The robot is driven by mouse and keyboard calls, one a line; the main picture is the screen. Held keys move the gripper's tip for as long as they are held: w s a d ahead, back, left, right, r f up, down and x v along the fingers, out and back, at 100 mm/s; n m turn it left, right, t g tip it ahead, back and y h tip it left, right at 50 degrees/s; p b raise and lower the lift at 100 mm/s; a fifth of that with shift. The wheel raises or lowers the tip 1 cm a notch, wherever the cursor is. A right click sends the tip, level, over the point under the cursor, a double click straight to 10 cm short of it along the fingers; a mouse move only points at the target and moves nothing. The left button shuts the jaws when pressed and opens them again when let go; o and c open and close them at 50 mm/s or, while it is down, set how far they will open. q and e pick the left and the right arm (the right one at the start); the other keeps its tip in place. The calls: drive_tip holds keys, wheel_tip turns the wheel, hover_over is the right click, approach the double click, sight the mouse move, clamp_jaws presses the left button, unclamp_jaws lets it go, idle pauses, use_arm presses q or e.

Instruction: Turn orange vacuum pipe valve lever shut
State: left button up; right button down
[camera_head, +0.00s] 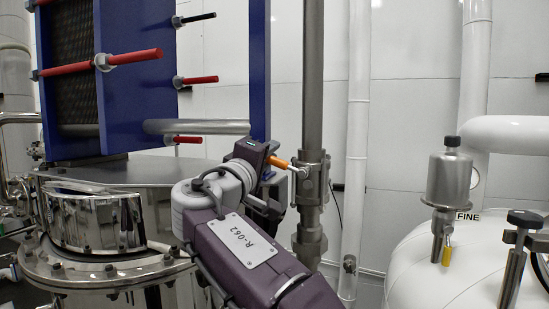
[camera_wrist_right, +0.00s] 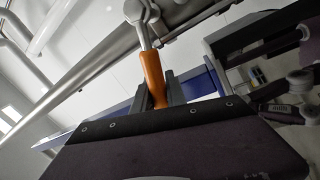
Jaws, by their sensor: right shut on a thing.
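The orange valve lever (camera_head: 278,162) sticks out to the left from the metal valve (camera_head: 311,177) on the grey vertical pipe (camera_head: 313,75). It lies roughly crosswise to that pipe. My right gripper (camera_head: 271,168) is at the lever's free end and is shut on it. In the right wrist view, the orange lever (camera_wrist_right: 152,72) runs down between the dark fingers of my right gripper (camera_wrist_right: 166,94). The fingers and gripper body hide its lower end. The metal stem of the lever (camera_wrist_right: 140,22) shows above the orange grip. My left gripper is not in view.
A blue plate frame (camera_head: 122,85) with red-capped rods (camera_head: 200,80) stands left of the valve, close to my gripper. A white pipe (camera_head: 357,120) runs behind it. A white tank (camera_head: 430,265) with metal fittings stands at right. A shiny steel vessel (camera_head: 90,225) is at left.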

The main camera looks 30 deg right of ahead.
drive_tip(key=shift+w+a+f+n+t+y+b, duration=0.1)
drive_tip(key=shift+f+n+t+y+b, duration=0.1)
drive_tip(key=shift+f+n+b, duration=0.75)
drive_tip(key=shift+w+a+f+n+t+y+b, duration=0.15)
drive_tip(key=shift+f+n+b, duration=0.25)
drive_tip(key=shift+n, duration=0.95)
drive_tip(key=c, duration=1.3)
unclamp_jaws()
drive_tip(key=shift+c, duration=0.2)
drive_tip(key=shift+w+d+f, duration=0.1)
drive_tip(key=shift+d, duration=0.1)
drive_tip(key=b+v, duration=0.3)
drive_tip(key=v, duration=0.6)
